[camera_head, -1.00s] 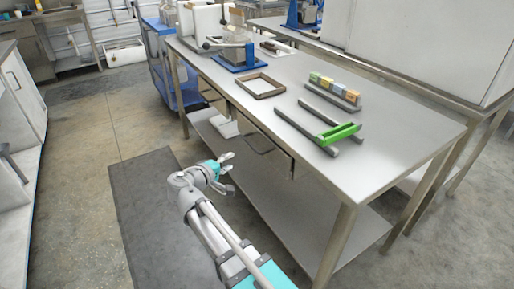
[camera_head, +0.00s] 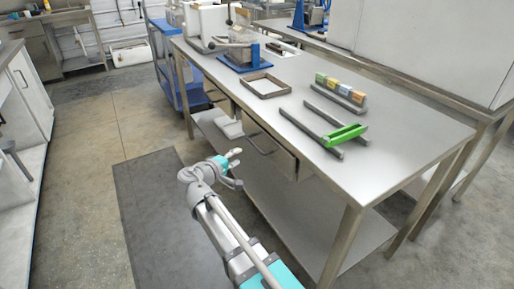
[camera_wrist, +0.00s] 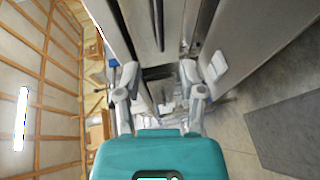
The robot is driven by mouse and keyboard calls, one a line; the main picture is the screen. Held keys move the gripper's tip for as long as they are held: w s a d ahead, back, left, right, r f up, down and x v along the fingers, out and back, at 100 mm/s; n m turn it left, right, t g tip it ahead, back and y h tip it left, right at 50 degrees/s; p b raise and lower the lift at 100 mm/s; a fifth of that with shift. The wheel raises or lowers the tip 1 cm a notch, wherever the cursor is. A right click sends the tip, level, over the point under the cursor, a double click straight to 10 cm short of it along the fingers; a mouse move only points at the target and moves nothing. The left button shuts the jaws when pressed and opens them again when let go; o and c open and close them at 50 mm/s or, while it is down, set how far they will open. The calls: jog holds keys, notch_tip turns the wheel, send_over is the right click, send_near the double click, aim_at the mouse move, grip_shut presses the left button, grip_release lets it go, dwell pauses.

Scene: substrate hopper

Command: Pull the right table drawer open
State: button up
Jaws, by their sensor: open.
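The steel table (camera_head: 410,128) has a right drawer (camera_head: 284,159) under its near long edge, with a dark bar handle (camera_head: 262,148) on its front. I cannot tell whether this drawer stands slightly out. My gripper (camera_head: 240,168) is open and empty in front of the drawer, to the left of and a little below the handle, with no contact visible. In the wrist view my gripper (camera_wrist: 160,85) has its two fingers spread, with table parts between and beyond them. The handle is not clear there.
A pale object (camera_head: 229,127) shows under the table edge left of the drawer. On the table are a green piece on grey rails (camera_head: 344,134), a wooden frame (camera_head: 265,86), coloured blocks (camera_head: 340,86) and a blue-based press (camera_head: 238,57). A dark mat (camera_head: 165,215) covers free floor at left.

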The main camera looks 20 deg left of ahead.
aim_at(255, 145)
jog(key=b+x, duration=0.1)
jog(key=x, duration=0.9)
jog(key=shift+w+d+f+b, duration=0.15)
jog(key=shift+w+d+b, duration=0.05)
jog(key=shift+w+b, duration=0.15)
